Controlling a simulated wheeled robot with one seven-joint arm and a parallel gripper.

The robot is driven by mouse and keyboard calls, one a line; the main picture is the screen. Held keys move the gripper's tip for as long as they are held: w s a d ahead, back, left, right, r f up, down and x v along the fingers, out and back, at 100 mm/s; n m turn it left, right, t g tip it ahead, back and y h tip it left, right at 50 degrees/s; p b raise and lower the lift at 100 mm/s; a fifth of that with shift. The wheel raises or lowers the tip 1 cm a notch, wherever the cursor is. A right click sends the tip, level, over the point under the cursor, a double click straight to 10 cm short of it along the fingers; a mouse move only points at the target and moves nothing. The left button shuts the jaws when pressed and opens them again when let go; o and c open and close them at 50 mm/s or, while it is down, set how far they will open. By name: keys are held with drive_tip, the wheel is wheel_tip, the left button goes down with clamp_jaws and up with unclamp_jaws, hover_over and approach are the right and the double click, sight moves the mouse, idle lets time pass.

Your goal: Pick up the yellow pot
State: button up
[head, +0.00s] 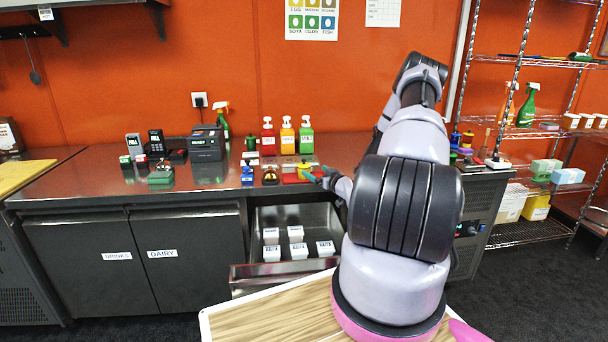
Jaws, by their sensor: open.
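My gripper (316,178) is open over the counter's front edge, just right of and in front of the yellow item. I cannot tell whether it touches anything. My arm comes in from the lower right and hides the counter behind it.
Red (268,137), orange (287,138) and green (306,138) pump bottles stand behind. An open drawer (283,268) with white containers juts out below.

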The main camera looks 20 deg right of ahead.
sight(308, 169)
drive_tip(key=shift+t, duration=0.5)
drive_tip(key=w, duration=0.3)
drive_tip(key=w+f, duration=0.1)
drive_tip(key=w, duration=0.2)
drive_tip(key=w+a, duration=0.1)
drive_tip(key=w, duration=0.3)
drive_tip(key=shift+f, duration=0.35)
clamp_jaws()
drive_tip(key=shift+r, duration=0.15)
drive_tip(key=shift+a+r, duration=0.1)
drive_tip(key=shift+r, duration=4.7)
drive_tip(key=shift+r, duration=0.1)
